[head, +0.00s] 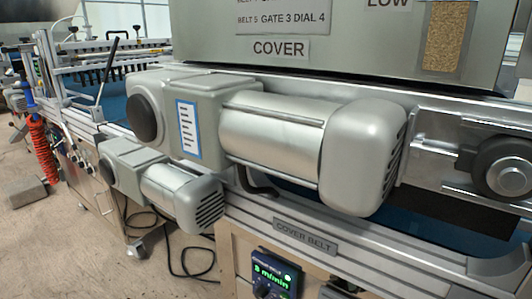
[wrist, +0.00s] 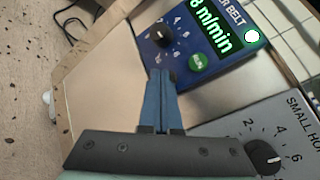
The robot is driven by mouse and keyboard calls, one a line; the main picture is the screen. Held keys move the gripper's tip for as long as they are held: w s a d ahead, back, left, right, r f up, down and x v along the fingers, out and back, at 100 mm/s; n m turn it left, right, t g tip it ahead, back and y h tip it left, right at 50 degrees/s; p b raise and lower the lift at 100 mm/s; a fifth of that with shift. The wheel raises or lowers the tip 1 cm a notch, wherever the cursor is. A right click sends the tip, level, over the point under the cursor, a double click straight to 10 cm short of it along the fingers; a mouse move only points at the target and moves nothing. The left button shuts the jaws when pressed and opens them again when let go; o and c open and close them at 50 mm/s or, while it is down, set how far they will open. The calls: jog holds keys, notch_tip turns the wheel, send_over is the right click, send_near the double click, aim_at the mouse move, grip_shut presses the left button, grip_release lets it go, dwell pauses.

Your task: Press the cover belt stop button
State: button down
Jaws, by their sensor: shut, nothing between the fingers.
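The cover belt control box (wrist: 185,20) is blue, with a lit green display reading about 8 m/min, a black dial (wrist: 161,36) and a round green button (wrist: 199,62) with small unreadable lettering. A white round spot (wrist: 252,36) sits by the display. I cannot make out a button marked stop. In the head view the box (head: 259,268) shows low under the COVER BELT label (head: 304,236). My gripper (wrist: 162,76) is shut and empty, its blue fingers pointing toward the box, below the dial and left of the green button. I cannot tell the gap in depth.
A grey panel (wrist: 232,122) with another black dial lies right of my gripper in the wrist view. In the head view, silver motors (head: 270,125) jut out above the box. Dark cables (head: 175,255) lie on the floor to its left.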

dwell(0.4)
jog(key=shift+s+a, duration=0.25)
jog(key=shift+s, duration=0.15)
jog(key=shift+s+a+b, duration=0.2)
jog(key=shift+s+a, duration=0.7)
jog(key=shift+s, duration=0.3)
jog(key=shift+s+a+b, duration=0.15)
jog(key=shift+s+a, duration=0.7)
jog(key=shift+s, duration=0.35)
